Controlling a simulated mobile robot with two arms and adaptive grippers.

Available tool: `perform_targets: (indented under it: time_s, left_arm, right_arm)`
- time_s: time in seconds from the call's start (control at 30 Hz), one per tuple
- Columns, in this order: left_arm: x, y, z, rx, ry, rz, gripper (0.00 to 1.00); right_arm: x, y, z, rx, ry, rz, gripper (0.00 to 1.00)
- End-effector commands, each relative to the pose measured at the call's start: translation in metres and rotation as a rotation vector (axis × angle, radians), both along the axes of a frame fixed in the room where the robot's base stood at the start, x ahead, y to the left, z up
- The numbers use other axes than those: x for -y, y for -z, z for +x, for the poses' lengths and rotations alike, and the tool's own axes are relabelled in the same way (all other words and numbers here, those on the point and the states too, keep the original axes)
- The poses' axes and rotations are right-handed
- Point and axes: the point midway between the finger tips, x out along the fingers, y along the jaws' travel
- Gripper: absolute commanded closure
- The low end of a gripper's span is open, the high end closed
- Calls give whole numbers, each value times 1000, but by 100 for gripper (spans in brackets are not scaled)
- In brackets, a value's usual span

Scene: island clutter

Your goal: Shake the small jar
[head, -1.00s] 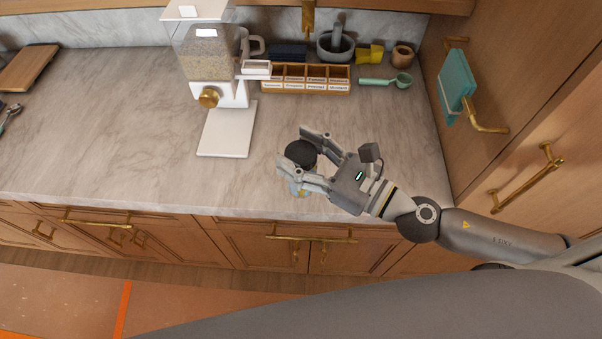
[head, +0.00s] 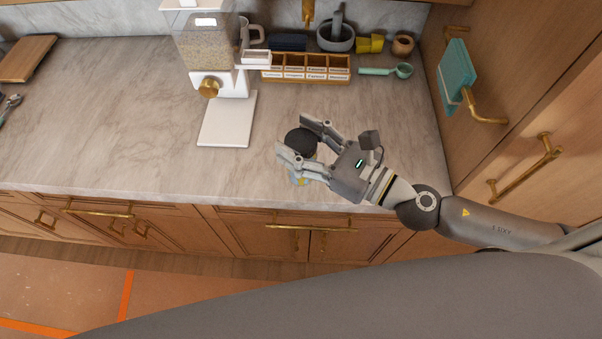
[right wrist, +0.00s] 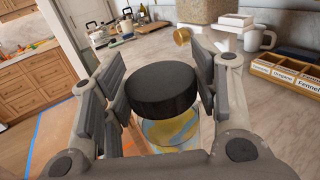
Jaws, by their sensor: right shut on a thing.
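The small jar has a black lid (head: 300,142) and a clear body with yellow and blue colouring (right wrist: 168,132). My right gripper (head: 300,144) is shut on the jar, with its fingers on either side around the lid. In the head view the jar is near the counter's front edge, and its body is mostly hidden by the lid and fingers. The right wrist view shows the lid (right wrist: 161,89) between the finger pads. My left gripper is in neither view.
A white grain dispenser (head: 222,85) stands on the marble counter (head: 110,110). A wooden spice rack (head: 305,68), a green scoop (head: 385,71) and a grey mortar (head: 335,38) are at the back. A teal towel (head: 457,75) hangs at the right. The counter's left middle is clear.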

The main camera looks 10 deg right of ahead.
Motion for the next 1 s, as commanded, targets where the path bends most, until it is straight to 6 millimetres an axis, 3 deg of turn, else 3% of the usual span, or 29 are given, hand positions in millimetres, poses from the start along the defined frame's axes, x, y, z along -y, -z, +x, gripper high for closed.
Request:
perform_targets:
  time_s: [0.03,0.2,0.37,0.8,0.9,1.0]
  left_arm:
    - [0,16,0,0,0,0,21]
    - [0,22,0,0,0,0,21]
    - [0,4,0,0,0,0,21]
    - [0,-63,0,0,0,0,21]
    - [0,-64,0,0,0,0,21]
    - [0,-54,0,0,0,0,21]
  right_arm:
    - [0,16,0,2,1,1,83]
    - [0,23,0,4,1,0,83]
    - [0,4,0,4,1,1,83]
    - [0,-66,0,5,-2,1,83]
    - [0,-70,0,3,-1,0,83]
    - [0,-59,0,1,1,0,83]
